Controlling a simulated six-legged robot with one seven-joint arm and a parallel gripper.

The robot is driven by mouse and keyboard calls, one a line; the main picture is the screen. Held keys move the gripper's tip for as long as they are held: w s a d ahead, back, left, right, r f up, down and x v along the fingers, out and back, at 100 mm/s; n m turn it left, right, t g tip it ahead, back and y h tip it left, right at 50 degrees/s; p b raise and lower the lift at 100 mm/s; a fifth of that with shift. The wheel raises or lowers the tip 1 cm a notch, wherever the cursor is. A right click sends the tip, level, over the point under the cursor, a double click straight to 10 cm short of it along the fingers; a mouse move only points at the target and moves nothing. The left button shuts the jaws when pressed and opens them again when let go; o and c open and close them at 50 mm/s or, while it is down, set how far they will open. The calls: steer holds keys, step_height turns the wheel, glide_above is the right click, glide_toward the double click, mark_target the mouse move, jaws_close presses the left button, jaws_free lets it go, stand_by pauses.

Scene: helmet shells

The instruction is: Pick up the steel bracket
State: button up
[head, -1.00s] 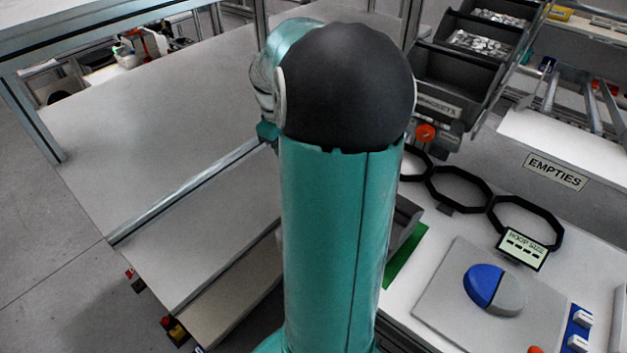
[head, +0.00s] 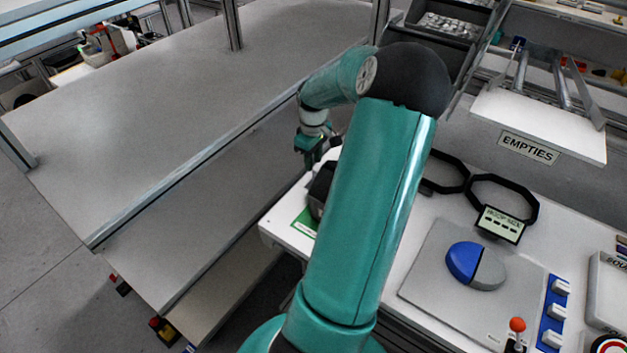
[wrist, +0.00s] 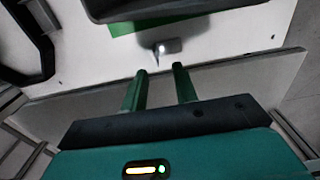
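In the wrist view a small pale grey metal piece (wrist: 172,46) with a bright glint lies on the white worktop, beside a green patch; it looks like the steel bracket, but it is too small to be sure. My gripper (wrist: 160,70) points toward it, its two green fingers apart with nothing between them. The piece is just past the fingertips, and I cannot tell the height between them. In the head view my gripper (head: 308,150) is at the worktop's left end, and no bracket can be made out there.
A dark tray (wrist: 150,8) stands just beyond the piece. Black hoops (head: 503,178), a grey panel with a blue-and-grey disc (head: 476,266) and the EMPTIES shelf (head: 545,115) are to the right. A bin of metal parts (head: 447,22) is behind. A wide grey surface (head: 170,120) lies left.

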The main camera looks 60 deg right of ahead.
mark_target(315, 172)
steer(key=f, duration=0.5)
steer(key=shift+s+d+f, duration=0.2)
steer(key=shift+s+f, duration=0.05)
steer(key=shift+f, duration=0.15)
steer(key=shift+c, duration=0.4)
jaws_close()
